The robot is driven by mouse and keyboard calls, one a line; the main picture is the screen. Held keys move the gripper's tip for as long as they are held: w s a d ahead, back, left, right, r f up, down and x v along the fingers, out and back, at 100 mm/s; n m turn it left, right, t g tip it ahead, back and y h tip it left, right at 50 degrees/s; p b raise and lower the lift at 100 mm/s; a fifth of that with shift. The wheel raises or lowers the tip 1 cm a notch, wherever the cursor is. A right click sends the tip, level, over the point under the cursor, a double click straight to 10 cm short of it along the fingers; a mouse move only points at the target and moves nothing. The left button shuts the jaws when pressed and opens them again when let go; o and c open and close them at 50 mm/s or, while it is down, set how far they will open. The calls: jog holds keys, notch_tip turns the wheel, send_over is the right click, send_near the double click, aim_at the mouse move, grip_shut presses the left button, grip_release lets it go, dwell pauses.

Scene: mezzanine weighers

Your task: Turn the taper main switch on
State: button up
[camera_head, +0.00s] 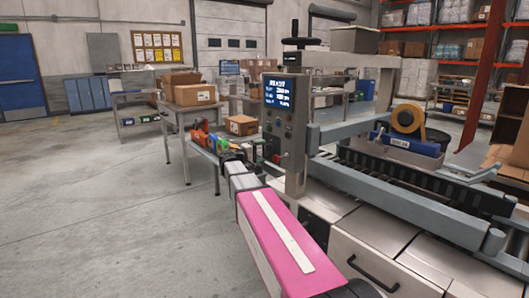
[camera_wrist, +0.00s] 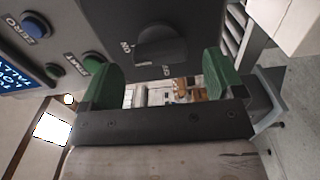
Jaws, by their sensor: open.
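The taper's control panel (camera_head: 284,122) stands upright on the taper, with a lit blue screen and several buttons. In the wrist view the dark rotary main switch (camera_wrist: 160,45) is on the panel face, with ON and OFF labels beside it. I cannot tell for sure which label its handle points to. My gripper (camera_wrist: 160,75) is open; its two green fingers stand apart on either side below the switch, and nothing is between them but the background.
A blue ZERO button (camera_wrist: 35,27) and a green START button (camera_wrist: 93,62) sit close to the left finger. The taper bed (camera_head: 400,180) with a tape roll (camera_head: 407,119) lies right of the panel. A table with cardboard boxes (camera_head: 194,94) stands behind left. Open floor lies left.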

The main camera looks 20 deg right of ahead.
jog(key=v, duration=0.8)
jog(key=s+f+m+g+y, duration=0.1)
jog(key=s+f+g+y, duration=0.1)
jog(key=s+f+y, duration=0.5)
jog(key=s+f+g, duration=0.1)
jog(key=s+f, duration=0.4)
jog(key=f, duration=0.6)
jog(key=s+f+m+g+y, duration=0.15)
jog(key=s+f+y, duration=0.3)
jog(key=f, duration=0.45)
jog(key=s+a+f+g+y, duration=0.1)
jog(key=s+a+f+y, duration=0.1)
jog(key=s, duration=0.2)
jog(key=s+a+f+m+y, duration=0.1)
jog(key=s+a+f+y, duration=0.2)
jog(key=s, duration=0.2)
jog(key=shift+a+f+g, duration=0.3)
jog(key=shift+g, duration=0.05)
jog(key=shift+s+y, duration=0.15)
jog(key=shift+y, duration=0.1)
